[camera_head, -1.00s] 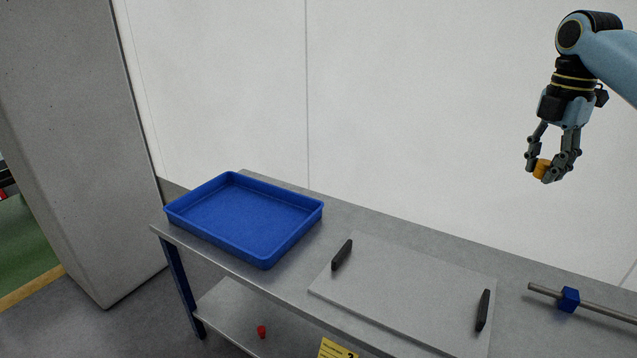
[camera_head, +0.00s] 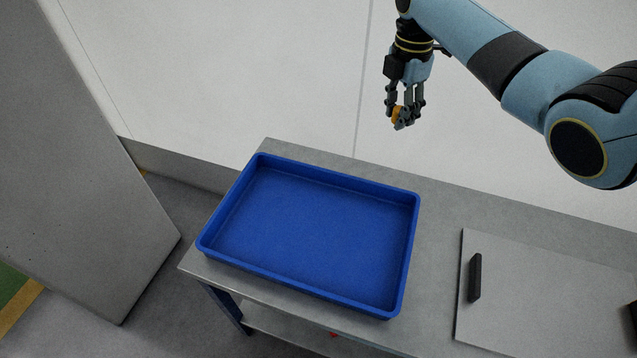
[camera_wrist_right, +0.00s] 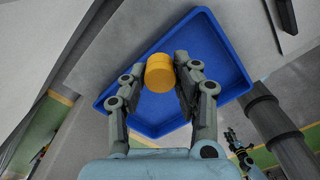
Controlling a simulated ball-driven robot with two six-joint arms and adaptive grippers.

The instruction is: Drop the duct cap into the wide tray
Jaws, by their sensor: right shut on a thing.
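The duct cap is a small orange-yellow cylinder (camera_head: 396,114), held between the fingers of my right gripper (camera_head: 402,120). In the right wrist view the cap (camera_wrist_right: 159,73) sits between the two fingertips (camera_wrist_right: 158,80), with the tray behind it. The wide tray (camera_head: 310,293) is blue, shallow and rectangular, and its visible floor is empty. It also shows in the right wrist view (camera_wrist_right: 222,45). In the head view my right gripper is above and beyond the tray's far right corner, fingers pointing down.
The tray stands on the left end of a grey bench (camera_head: 437,205). A pale flat panel (camera_head: 540,300) with a black handle (camera_head: 475,277) lies to its right. A white wall (camera_head: 230,70) rises behind, and a grey block-like column (camera_head: 80,180) stands at left.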

